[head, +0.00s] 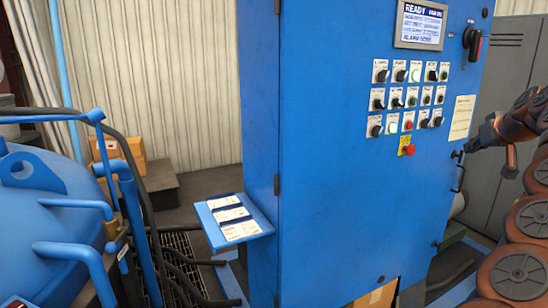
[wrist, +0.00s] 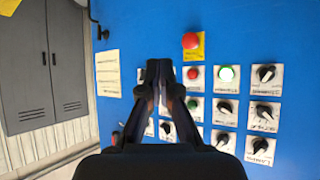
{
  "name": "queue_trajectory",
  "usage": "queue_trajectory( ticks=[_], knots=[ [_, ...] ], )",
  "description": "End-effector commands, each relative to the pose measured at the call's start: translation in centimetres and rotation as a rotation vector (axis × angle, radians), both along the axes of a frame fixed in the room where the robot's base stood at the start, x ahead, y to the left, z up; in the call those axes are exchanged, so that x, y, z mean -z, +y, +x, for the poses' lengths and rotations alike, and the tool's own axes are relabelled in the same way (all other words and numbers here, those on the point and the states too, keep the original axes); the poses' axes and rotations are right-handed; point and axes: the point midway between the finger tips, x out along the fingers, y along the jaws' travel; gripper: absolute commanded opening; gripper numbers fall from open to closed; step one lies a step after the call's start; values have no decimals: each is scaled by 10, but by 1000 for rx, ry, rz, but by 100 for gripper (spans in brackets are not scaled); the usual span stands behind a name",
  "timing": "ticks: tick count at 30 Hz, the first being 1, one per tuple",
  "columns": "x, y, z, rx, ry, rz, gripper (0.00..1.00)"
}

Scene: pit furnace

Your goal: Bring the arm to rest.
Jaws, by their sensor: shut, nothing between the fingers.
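My gripper (head: 470,146) is at the right in the head view, at the end of my orange and dark arm, close to the right side of the blue cabinet's front (head: 335,190). In the wrist view my gripper (wrist: 158,66) points at the cabinet panel (wrist: 240,30). Its two dark fingers are together, with nothing between them. They hide part of the knob rows. I cannot tell how far the tips are from the panel.
The panel carries rows of knobs (head: 407,100), a red emergency button (head: 409,150), a lit screen (head: 419,24) and a rotary switch (head: 472,40). Grey lockers (head: 505,80) stand behind. A blue shelf (head: 262,228) juts out. A blue furnace vessel (head: 45,215) is at left.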

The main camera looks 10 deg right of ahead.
Motion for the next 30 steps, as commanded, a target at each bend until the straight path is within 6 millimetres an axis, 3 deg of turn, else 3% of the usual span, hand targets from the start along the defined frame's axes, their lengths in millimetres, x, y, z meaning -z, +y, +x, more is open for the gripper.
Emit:
queue_trajectory(
  ticks=[2, 8, 17, 23, 30],
  knots=[
    [0, 1, 1, -2, 0, 0, 0],
    [-6, 30, 12, -58, 4, 11, 0],
    [-16, 89, 26, -163, 19, 25, 0],
    [-20, 156, 33, -272, 55, 36, 0],
    [-10, 266, 17, -428, 152, 45, 0]
  ],
)
